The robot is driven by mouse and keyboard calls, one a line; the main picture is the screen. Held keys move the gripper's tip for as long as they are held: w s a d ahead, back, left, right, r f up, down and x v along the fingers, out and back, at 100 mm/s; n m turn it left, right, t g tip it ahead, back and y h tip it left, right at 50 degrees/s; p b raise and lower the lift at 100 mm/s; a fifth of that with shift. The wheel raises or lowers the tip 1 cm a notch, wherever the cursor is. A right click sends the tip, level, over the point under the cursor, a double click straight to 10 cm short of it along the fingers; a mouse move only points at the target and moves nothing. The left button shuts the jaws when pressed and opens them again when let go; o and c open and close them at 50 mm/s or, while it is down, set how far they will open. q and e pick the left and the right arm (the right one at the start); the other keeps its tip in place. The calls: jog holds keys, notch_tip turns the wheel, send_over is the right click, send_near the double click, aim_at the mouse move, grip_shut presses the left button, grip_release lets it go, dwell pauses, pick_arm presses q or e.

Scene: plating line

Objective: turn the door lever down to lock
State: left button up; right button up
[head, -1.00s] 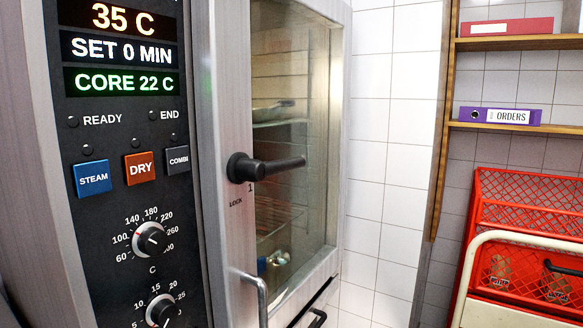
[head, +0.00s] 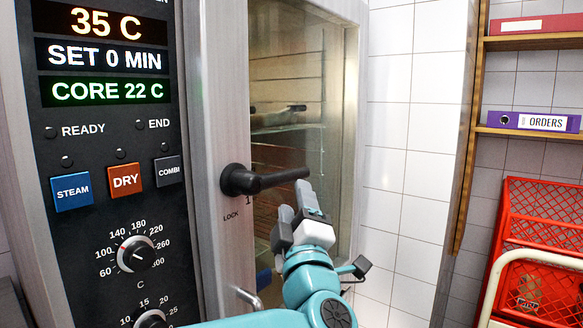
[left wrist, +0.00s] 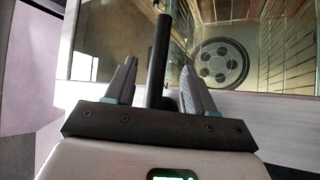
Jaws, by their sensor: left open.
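The black door lever (head: 268,180) sticks out nearly level to the right from its round hub on the oven door's steel frame, above the word LOCK. My left gripper (head: 300,205) is just below and in front of the lever's outer part in the head view. In the left wrist view the lever (left wrist: 159,60) runs up between the two open fingers of my left gripper (left wrist: 162,80), with a gap on each side. The fingers are not closed on it. My right gripper is not in view.
The oven door's glass (head: 290,110) shows racks inside. The control panel (head: 110,190) with displays, buttons and knobs is at the left. A white tiled wall (head: 410,130), a shelf with a purple ORDERS binder (head: 535,121) and red crates (head: 540,230) are at the right.

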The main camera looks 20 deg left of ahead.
aim_at(290, 182)
pick_arm(q)
jog(key=p+x, duration=0.2)
jog(key=x, duration=0.6)
jog(key=shift+r+p, duration=0.1)
jog(key=shift+p, duration=0.25)
jog(key=shift+a, duration=0.15)
grip_shut()
